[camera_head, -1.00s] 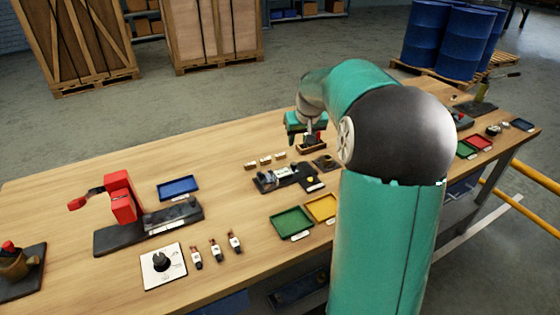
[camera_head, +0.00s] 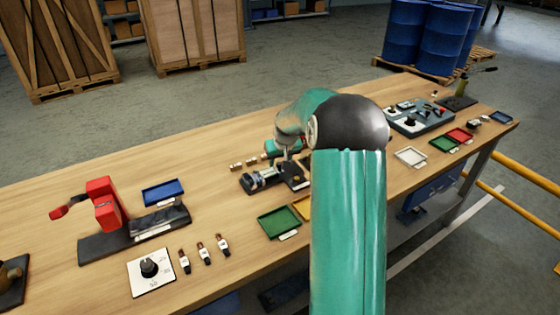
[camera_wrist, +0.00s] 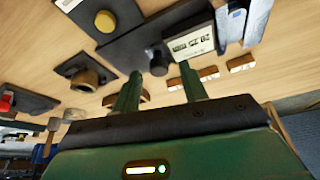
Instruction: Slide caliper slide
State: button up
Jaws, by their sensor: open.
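The caliper (camera_head: 264,178) lies on a dark base on the bench, left of my arm in the head view. In the wrist view its slide (camera_wrist: 192,43) shows a pale display panel, with a metallic bar to the right and a dark round knob (camera_wrist: 157,62) at its left. My gripper (camera_wrist: 160,70) has its two green fingers apart with nothing held. The knob appears between the fingertips in the picture; I cannot tell whether they touch it. In the head view my gripper (camera_head: 284,147) is above the caliper's far right side, with its fingers mostly hidden.
Several small wooden blocks (camera_head: 237,166) lie behind the caliper. A green tray (camera_head: 279,222) is in front. A red clamp-like device (camera_head: 104,205) and blue tray (camera_head: 164,191) stand left. Bare wood lies between.

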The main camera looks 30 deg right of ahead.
jog(key=shift+f, duration=0.25)
jog(key=shift+d, duration=0.1)
grip_shut()
jog(key=shift+d, duration=1.75)
grip_release()
